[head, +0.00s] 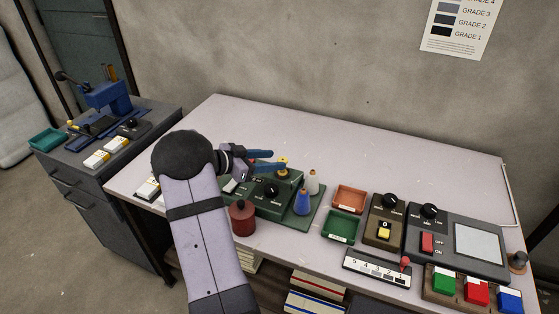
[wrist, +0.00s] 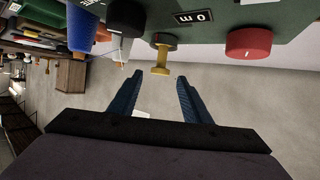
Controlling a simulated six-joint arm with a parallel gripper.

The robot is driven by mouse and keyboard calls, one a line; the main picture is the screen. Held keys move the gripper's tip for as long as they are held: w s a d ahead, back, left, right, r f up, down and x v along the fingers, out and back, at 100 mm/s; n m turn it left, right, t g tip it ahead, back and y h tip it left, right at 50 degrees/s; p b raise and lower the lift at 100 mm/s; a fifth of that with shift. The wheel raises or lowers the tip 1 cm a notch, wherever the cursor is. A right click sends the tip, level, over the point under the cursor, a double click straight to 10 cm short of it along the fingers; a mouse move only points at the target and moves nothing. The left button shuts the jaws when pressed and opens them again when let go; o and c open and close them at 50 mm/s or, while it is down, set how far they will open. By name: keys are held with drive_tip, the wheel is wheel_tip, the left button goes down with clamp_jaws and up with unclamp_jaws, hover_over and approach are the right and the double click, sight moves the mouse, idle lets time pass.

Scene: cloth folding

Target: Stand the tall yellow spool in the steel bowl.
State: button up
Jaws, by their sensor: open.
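The yellow spool (head: 283,172) stands on the green machine (head: 262,208) on the table, close to my gripper's fingertips. In the wrist view, which is upside down, the spool (wrist: 161,60) shows flanged ends and a narrow waist. It is just ahead of the gap between the fingers, roughly centred. My gripper (head: 272,161) has its blue fingers apart and nothing held; they also show in the wrist view (wrist: 159,77). I cannot make out a steel bowl in either view; my arm covers part of the table.
A blue cone (head: 303,203) and a white cone (head: 313,184) stand right of the spool. A dark red pot (head: 242,219) is in front. Orange (head: 349,198) and green (head: 341,227) trays and control boxes lie farther right. The back of the table is clear.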

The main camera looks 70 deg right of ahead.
drive_tip(key=v, duration=0.7)
drive_tip(key=w+a+r+n+t, duration=0.1)
drive_tip(key=w+a+n+t, duration=0.1)
drive_tip(key=w+n+t, duration=0.3)
drive_tip(key=w+a+r+t+h, duration=0.1)
drive_tip(key=w+a+t, duration=0.2)
drive_tip(key=w, duration=0.5)
drive_tip(key=w+a+r+n+t, duration=0.1)
drive_tip(key=w+a+n+t, duration=0.15)
drive_tip(key=w, duration=0.35)
drive_tip(key=w+a+f+n+t+y, duration=0.2)
drive_tip(key=w+a+n+t+y, duration=0.35)
drive_tip(key=a, duration=0.65)
drive_tip(key=s+a+f+n+g+y, duration=0.1)
drive_tip(key=s+a+f+n+y, duration=0.15)
drive_tip(key=a, duration=0.75)
drive_tip(key=s+a+f+n+y, duration=0.1)
drive_tip(key=a+f+n+y, duration=0.25)
drive_tip(key=a, duration=0.75)
drive_tip(key=s+a+f+n+g, duration=0.2)
drive_tip(key=s+a+n+g, duration=0.1)
drive_tip(key=s, duration=0.8)
drive_tip(key=s+a+f+n+g, duration=0.2)
drive_tip(key=s+g, duration=0.2)
drive_tip(key=s, duration=0.6)
drive_tip(key=shift+s+a+f+n+y, duration=0.25)
drive_tip(key=shift+s+a+n+y, duration=0.1)
drive_tip(key=shift+s+a+n, duration=0.05)
